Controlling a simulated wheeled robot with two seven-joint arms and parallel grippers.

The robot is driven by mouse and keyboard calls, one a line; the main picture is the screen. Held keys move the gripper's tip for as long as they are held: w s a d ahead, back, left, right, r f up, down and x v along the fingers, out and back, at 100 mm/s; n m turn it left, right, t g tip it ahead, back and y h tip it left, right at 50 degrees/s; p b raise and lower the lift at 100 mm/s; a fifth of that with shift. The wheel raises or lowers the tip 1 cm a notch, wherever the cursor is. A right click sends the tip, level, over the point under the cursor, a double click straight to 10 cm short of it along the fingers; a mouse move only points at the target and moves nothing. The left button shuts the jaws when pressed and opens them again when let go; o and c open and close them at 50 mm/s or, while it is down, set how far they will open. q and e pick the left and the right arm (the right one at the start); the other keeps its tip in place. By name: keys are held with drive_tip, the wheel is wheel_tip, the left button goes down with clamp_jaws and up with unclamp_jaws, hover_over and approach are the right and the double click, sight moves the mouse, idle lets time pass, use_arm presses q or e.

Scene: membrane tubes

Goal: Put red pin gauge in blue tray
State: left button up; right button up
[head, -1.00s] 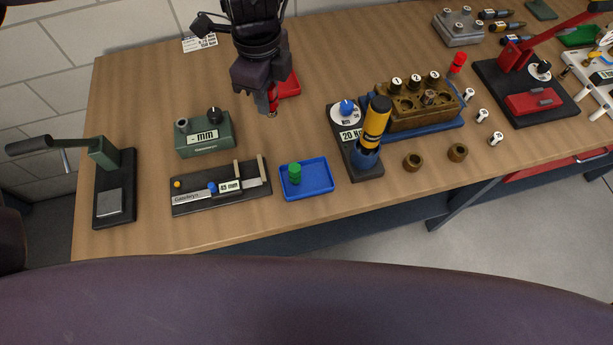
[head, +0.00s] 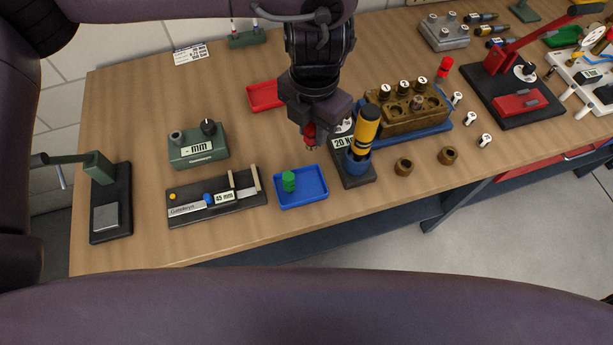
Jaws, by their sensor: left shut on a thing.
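My left gripper (head: 311,143) points down and is shut on a small red piece, the red pin gauge (head: 309,132); the fingers hide part of it. It hangs above the table, just behind the blue tray's back right corner in the picture. The blue tray (head: 316,198) lies near the table's front edge and holds a green pin gauge (head: 289,181). My right gripper is not in view.
A red tray (head: 262,97) lies behind, left of my gripper. The black base with a yellow-and-black tool (head: 366,130) stands close right of the blue tray. A digital slide gauge (head: 216,200) lies left of it. The blue tray's right half is clear.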

use_arm(q)
wheel_tip(320, 180, down, 17)
drive_tip(key=shift+f+p, duration=0.1)
drive_tip(key=shift+p, duration=0.35)
drive_tip(key=shift+f, duration=0.2)
drive_tip(key=o, duration=0.9)
drive_tip(key=shift+r, duration=0.15)
